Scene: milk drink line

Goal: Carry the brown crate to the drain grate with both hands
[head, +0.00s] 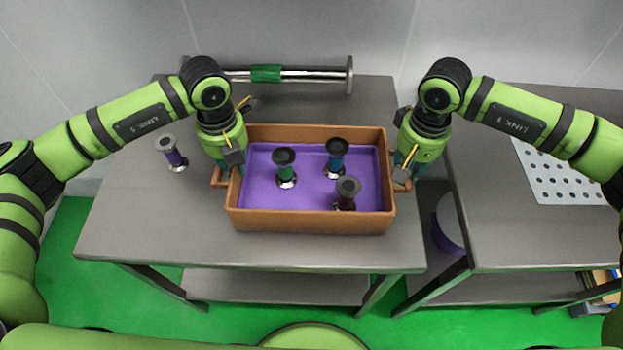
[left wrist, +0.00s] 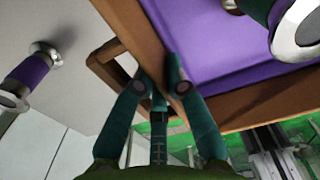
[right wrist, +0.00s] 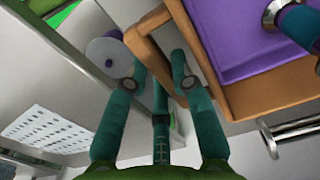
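The brown crate (head: 310,220) with a purple inside sits on the grey table (head: 140,225). My left gripper (head: 233,158) is at the crate's left handle (left wrist: 103,63). In the left wrist view its fingers (left wrist: 158,78) are close together over the handle and the crate's side wall, and I cannot tell whether they hold it. My right gripper (head: 403,172) is at the right handle (right wrist: 148,45). In the right wrist view its fingers (right wrist: 158,68) are on either side of the handle bar and appear closed on it.
Several dark-capped spools, one of them green (head: 286,168), stand inside the crate. A purple spool (head: 173,155) stands on the table to the left. A metal bar (head: 310,74) lies behind the crate. A second table (head: 500,220) with a perforated white plate (head: 568,180) stands right, across a gap.

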